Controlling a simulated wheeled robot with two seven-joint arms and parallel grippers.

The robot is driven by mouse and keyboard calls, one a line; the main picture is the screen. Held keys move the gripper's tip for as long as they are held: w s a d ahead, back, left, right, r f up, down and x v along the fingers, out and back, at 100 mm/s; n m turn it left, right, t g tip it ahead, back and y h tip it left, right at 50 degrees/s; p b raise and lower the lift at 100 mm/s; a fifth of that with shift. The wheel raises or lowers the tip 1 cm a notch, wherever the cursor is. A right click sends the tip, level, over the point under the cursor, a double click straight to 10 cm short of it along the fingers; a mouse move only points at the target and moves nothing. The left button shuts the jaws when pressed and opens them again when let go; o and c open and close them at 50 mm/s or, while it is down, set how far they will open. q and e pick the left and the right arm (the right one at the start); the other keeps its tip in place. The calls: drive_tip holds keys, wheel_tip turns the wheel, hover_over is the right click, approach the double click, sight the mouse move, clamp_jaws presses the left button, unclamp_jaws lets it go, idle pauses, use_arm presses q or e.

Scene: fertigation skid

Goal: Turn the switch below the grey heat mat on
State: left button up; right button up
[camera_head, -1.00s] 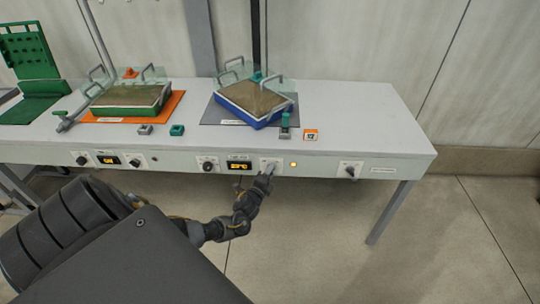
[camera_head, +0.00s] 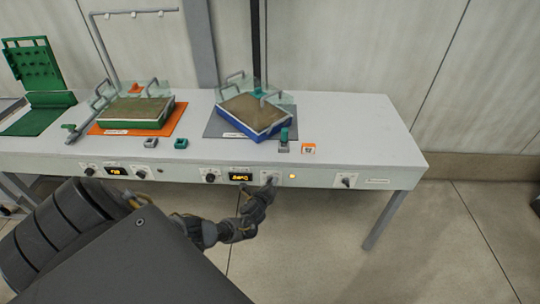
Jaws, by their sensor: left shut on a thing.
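The grey heat mat (camera_head: 214,126) lies on the bench at the centre, with a blue-rimmed tray (camera_head: 266,131) of brown soil on it. Below it, on the bench's front panel, are a knob (camera_head: 210,177), a lit amber display (camera_head: 240,177) and a switch on a pale plate (camera_head: 279,178). My left gripper (camera_head: 268,183) is at that switch, shut on its lever, and covers most of it. My right gripper is not in view.
An orange mat (camera_head: 97,128) with a green tray (camera_head: 128,122) is at the left, with its own knobs and display below. Another switch (camera_head: 346,181) is further right on the panel. Small teal-topped items stand near the bench's front edge.

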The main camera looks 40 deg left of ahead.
use_arm(q)
drive_tip(key=shift+d, duration=0.1)
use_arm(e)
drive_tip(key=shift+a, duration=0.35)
use_arm(q)
drive_tip(key=o, duration=1)
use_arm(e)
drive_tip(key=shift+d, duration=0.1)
use_arm(q)
drive_tip(key=p+v, duration=0.1)
drive_tip(key=v, duration=0.9)
drive_tip(key=shift+s+p, duration=0.3)
drive_tip(key=shift+p, duration=0.1)
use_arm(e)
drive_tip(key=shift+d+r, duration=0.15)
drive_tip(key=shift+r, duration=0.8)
use_arm(q)
drive_tip(key=shift+r, duration=0.15)
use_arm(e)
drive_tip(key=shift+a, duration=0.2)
